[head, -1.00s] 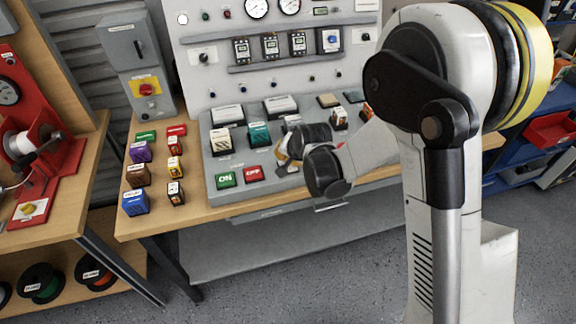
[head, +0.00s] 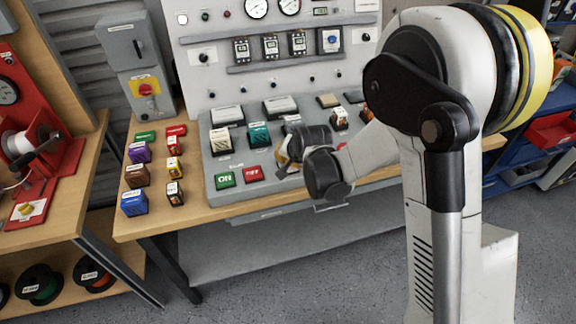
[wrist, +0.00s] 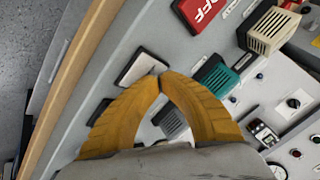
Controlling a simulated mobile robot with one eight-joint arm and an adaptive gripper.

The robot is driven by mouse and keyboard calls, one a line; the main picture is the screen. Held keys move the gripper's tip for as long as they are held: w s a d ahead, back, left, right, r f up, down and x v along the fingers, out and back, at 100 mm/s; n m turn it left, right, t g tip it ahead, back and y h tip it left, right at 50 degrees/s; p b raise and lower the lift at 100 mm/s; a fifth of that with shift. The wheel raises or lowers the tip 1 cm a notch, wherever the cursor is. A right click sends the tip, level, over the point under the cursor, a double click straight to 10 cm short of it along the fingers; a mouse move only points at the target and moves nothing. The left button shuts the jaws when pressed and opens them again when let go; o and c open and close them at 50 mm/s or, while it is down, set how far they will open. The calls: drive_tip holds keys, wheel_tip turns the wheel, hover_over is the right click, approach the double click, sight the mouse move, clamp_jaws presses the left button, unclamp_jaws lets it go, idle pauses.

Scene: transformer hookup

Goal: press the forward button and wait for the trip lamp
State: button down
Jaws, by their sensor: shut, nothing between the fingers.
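My gripper (wrist: 163,80) is shut with its yellow fingertips together and nothing between them. In the head view my gripper (head: 282,160) is over the front of the grey console (head: 300,185), mostly hidden by my wrist. In the wrist view the fingertips are at the edge of a pale, dark-framed button (wrist: 140,64); contact cannot be told. No forward label is readable. A red OFF button (head: 254,173) and green ON button (head: 225,180) lie left of my gripper in the head view. Small lamps, green (head: 205,16) and red (head: 227,14), sit high on the panel; no trip label is readable.
Coloured blocks, including a blue one (head: 134,202), stand left of the console. A teal block (head: 258,134) and a cream one (head: 226,140) stand behind the buttons. A grey switch box (head: 138,60) with a red knob stands at the left. The floor (head: 330,285) in front is clear.

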drive_tip(key=shift+r, duration=0.1)
drive_tip(key=shift+r+p, duration=0.5)
drive_tip(key=shift+r, duration=0.25)
